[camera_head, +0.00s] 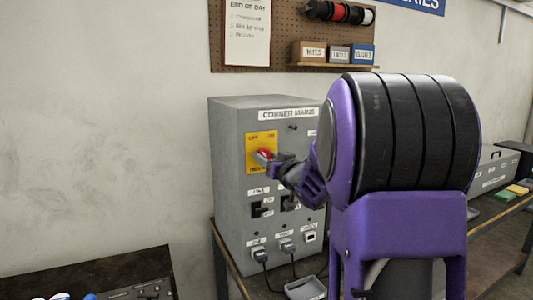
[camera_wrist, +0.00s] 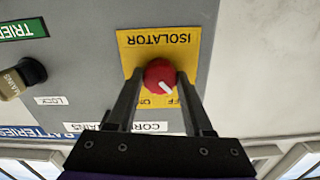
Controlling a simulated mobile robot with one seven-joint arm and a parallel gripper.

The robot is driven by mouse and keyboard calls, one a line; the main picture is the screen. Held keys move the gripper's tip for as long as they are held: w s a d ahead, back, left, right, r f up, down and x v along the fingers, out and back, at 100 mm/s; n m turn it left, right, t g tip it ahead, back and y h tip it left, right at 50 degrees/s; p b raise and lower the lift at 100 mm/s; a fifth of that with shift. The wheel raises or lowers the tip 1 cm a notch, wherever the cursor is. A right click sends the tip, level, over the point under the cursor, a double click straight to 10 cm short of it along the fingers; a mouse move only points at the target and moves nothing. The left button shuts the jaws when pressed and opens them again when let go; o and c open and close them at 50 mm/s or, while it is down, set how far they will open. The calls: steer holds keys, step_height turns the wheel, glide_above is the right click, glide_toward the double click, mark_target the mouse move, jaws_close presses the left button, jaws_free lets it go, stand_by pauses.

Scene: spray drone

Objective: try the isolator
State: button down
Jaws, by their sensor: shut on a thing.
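The isolator (camera_head: 261,139) is a yellow plate on the front of a grey cabinet marked CORNER MAINS. It carries a red rotary knob (camera_wrist: 159,75), partly hidden by my gripper in the head view. In the wrist view, the isolator plate (camera_wrist: 186,46) appears upside down, and the knob's white mark points down and right, toward the word OFF. My gripper (camera_head: 268,158) is at the knob; in the wrist view its two fingers (camera_wrist: 158,84) stand on either side, shut on it.
The grey cabinet (camera_head: 228,165) stands on a bench, with black switches and plugged cables below the isolator. A small grey tray (camera_head: 305,288) lies in front.

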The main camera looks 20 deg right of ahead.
steer(key=shift+r+m+p, duration=0.15)
steer(key=shift+m+p, duration=1.35)
steer(key=shift+m, duration=0.7)
jaws_free()
steer(key=shift+s, duration=0.1)
steer(key=s, duration=0.8)
steer(key=shift+d, duration=0.15)
steer(key=shift+w, duration=0.15)
